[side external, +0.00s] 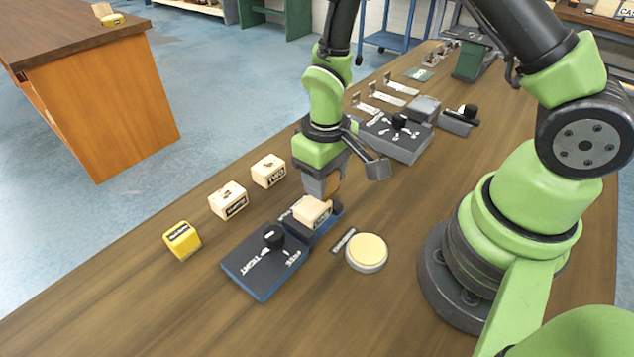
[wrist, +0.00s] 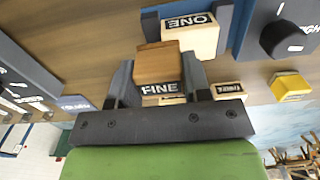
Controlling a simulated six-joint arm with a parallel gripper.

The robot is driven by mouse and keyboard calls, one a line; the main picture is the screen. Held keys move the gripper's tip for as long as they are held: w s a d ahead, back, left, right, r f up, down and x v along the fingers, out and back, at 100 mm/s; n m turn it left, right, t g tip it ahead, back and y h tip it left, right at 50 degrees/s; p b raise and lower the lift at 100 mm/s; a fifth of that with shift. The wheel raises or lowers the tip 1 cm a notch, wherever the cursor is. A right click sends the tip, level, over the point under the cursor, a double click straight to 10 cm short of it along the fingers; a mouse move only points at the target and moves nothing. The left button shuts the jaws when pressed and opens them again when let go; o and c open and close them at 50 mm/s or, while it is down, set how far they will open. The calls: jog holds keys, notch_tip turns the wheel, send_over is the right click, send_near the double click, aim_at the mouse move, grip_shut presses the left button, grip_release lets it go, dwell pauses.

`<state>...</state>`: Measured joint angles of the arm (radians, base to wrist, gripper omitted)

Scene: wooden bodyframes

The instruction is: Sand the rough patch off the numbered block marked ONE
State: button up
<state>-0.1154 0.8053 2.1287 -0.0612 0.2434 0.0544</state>
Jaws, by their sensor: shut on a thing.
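My gripper (side external: 332,190) is shut on a brown sanding block marked FINE (wrist: 158,65), which also shows between the fingers in the side view (side external: 334,183). The pale wooden block marked ONE (side external: 312,211) sits in a dark blue clamp fixture (side external: 262,262), just below and in front of my gripper. In the wrist view the ONE block (wrist: 192,38) is right beyond the sanding block. I cannot tell whether the two touch. No rough patch can be made out. The fixture's black knob (side external: 274,236) stands beside FREE and TIGHT markings; its setting is unclear.
Pale blocks marked TWO (side external: 268,171) and THREE (side external: 228,201) and a yellow block (side external: 182,240) stand left. A round cream-topped pad (side external: 366,252) lies right of the clamp. A grey knobbed box (side external: 398,137) and metal brackets stand behind. The front bench is clear.

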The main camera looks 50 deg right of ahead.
jog(key=shift+r, duration=3.95)
